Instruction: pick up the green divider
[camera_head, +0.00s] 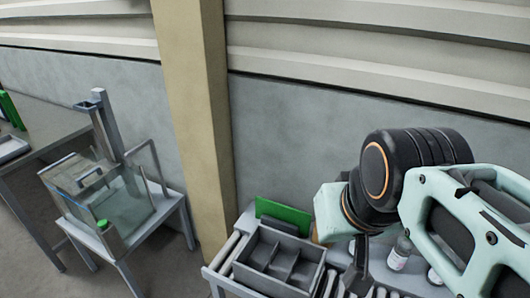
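A flat green panel, which looks like the green divider (283,213), stands tilted behind a grey compartment tray (262,282) at the lower middle of the head view. Its lower edge is partly hidden by the tray. My gripper (356,278) points down to the right of the tray and the divider, below my arm's black wrist joint. It is apart from the divider in the picture. Its dark fingers are small and partly cut off by the lower edge, so I cannot tell whether they are open or shut.
The tray sits on a roller table (215,272). White bottles (399,255) stand right of my gripper, partly behind my arm. A tan post (195,120) and grey wall rise behind. A clear-walled machine (125,205) stands on a table at left. Other green panels (11,111) are at far left.

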